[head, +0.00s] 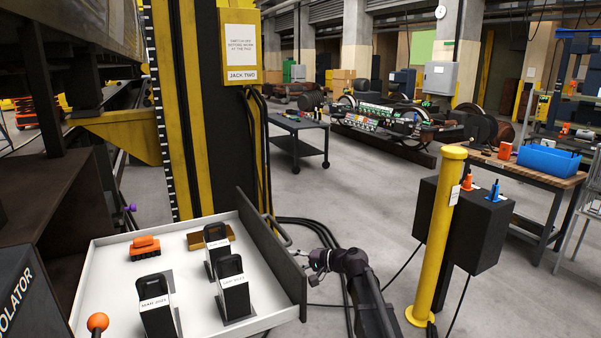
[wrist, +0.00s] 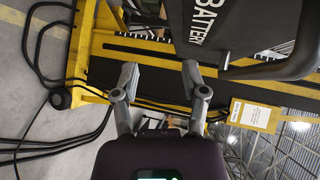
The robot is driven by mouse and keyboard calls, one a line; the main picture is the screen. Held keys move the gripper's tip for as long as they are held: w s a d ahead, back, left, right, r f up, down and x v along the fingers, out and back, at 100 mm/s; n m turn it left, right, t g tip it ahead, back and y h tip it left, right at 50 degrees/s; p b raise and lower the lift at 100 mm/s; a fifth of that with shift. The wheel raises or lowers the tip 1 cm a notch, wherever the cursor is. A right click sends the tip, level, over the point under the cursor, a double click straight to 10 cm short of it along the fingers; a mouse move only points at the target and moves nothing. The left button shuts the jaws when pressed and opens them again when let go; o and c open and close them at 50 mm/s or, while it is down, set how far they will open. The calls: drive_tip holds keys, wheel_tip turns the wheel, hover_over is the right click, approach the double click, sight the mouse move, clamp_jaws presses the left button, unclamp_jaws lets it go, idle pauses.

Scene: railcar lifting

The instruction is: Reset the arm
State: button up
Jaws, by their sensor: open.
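My gripper (head: 318,263) is just right of the dark front of an open drawer in the head view. In the wrist view its two grey fingers (wrist: 159,72) are spread apart with nothing between them. A dark panel marked "BATTERY" (wrist: 203,22) and a black bar handle (wrist: 285,62) show beyond and right of the fingers. The handle also shows on the drawer front in the head view (head: 277,230). My gripper is not closed around it; I cannot tell how close they are.
The white drawer (head: 110,270) holds black tagged blocks (head: 155,305), an orange item (head: 145,247) and a brown block (head: 211,236). The yellow jack column (head: 236,130) stands behind. Black cables (head: 312,228) lie on the floor. A yellow post (head: 437,235) stands right of my arm.

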drive_tip(key=s+d+f+n+g+h, duration=0.1)
drive_tip(key=s+d+f+h, duration=0.3)
drive_tip(key=s+d, duration=0.2)
drive_tip(key=s+d+f+n+g+h+p, duration=0.1)
drive_tip(key=s+d+f+h, duration=0.3)
drive_tip(key=s, duration=0.6)
drive_tip(key=s+d+f+n+g+h, duration=0.1)
drive_tip(key=s+d+f+g+h, duration=0.2)
drive_tip(key=s+d+h, duration=0.3)
drive_tip(key=s+d+f, duration=0.1)
drive_tip(key=s+d, duration=0.1)
drive_tip(key=s, duration=0.1)
drive_tip(key=shift+d+f, duration=0.25)
drive_tip(key=shift+f, duration=0.05)
drive_tip(key=shift+s, duration=0.1)
wheel_tip(320, 180, down, 15)
drive_tip(key=b, duration=1.5)
drive_tip(key=shift+f, duration=0.15)
